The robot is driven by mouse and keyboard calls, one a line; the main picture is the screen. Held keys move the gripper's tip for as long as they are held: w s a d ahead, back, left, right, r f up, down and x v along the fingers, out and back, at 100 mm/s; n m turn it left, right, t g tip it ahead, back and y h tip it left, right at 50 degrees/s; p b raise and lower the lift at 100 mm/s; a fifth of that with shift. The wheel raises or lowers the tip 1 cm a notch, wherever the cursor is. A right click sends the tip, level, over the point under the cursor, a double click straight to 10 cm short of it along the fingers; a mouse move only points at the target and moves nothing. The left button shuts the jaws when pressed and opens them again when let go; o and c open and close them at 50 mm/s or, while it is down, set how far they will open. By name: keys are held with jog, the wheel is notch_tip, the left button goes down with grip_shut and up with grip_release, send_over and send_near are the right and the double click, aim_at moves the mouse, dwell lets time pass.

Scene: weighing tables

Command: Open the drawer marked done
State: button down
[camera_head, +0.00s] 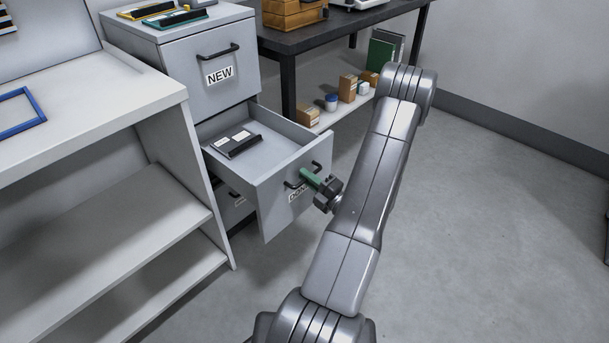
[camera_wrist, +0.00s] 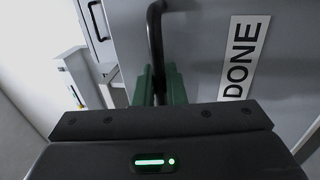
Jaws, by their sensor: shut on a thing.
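The drawer marked DONE (camera_head: 272,203) is the middle drawer of the grey cabinet and stands well pulled out. A flat black item with white labels (camera_head: 236,143) lies inside it. My gripper (camera_head: 308,178) is at the drawer's front, with its green fingers shut on the black bar handle (camera_head: 290,185). The wrist view shows the handle (camera_wrist: 155,45) between the green fingers (camera_wrist: 160,85), and the DONE label (camera_wrist: 243,57) to the right. In the head view, the label is partly hidden by my gripper.
The NEW drawer (camera_head: 212,67) above is shut, with trays on the cabinet top. A white shelf unit (camera_head: 110,95) stands at the left. A dark table (camera_head: 335,27) with boxes on its lower shelf stands behind. The floor (camera_head: 480,220) to the right is clear.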

jog(key=c, duration=1.9)
grip_release()
jog(key=shift+s, duration=0.1)
jog(key=p+v, duration=0.2)
jog(key=v, duration=1.1)
jog(key=shift+s+d, duration=0.2)
jog(key=shift+d, duration=0.05)
jog(key=shift+b+x, duration=1)
jog(key=shift+x, duration=6)
